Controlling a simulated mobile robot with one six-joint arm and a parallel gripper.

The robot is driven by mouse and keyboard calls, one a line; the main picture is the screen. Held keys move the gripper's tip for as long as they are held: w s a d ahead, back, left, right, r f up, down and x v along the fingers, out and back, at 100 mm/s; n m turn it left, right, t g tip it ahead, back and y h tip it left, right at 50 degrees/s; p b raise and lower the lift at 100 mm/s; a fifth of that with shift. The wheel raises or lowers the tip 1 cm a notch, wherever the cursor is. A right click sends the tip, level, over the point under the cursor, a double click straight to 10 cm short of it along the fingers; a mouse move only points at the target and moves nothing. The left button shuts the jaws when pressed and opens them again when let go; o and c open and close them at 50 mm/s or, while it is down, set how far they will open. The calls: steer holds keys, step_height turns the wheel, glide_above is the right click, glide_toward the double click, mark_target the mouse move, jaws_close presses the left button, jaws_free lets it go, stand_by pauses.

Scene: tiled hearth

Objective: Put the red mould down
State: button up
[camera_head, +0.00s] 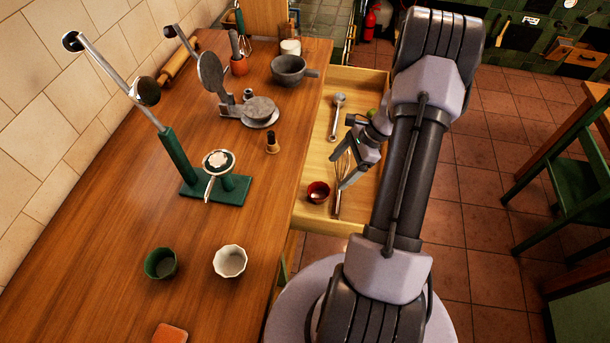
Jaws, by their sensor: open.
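The red mould (318,192) is a small dark-red cup. It sits upright on the floor of the open wooden drawer (310,216), near the drawer's front-left corner in the picture. My gripper (340,172) is open above the drawer, a little above and right of the mould in the picture. Its jaws appear apart from the mould, with nothing seen between them. A whisk (338,205) lies just right of the mould, partly hidden by my gripper. My arm hides the drawer's right side.
A ladle (337,118) and a green round thing (372,113) lie farther back in the drawer. On the counter (110,240) stand a green cup (160,263), a white fluted cup (230,261), a green-based press (215,188) and a grey pot (292,71). Mid-counter has free room.

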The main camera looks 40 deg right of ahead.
steer(key=w+a+r+n+h, duration=0.3)
steer(key=a+r+n, duration=0.7)
steer(key=a+r, duration=1.2)
steer(key=s+a+r+n+t, duration=0.3)
steer(key=s+a+r+n, duration=0.4)
steer(key=s, duration=0.5)
steer(key=a+n, duration=0.2)
steer(key=a, duration=0.1)
steer(key=shift+s+a+r+b, duration=0.3)
steer(key=shift+r+b, duration=0.05)
steer(key=shift+r, duration=0.05)
steer(key=shift+d, duration=0.1)
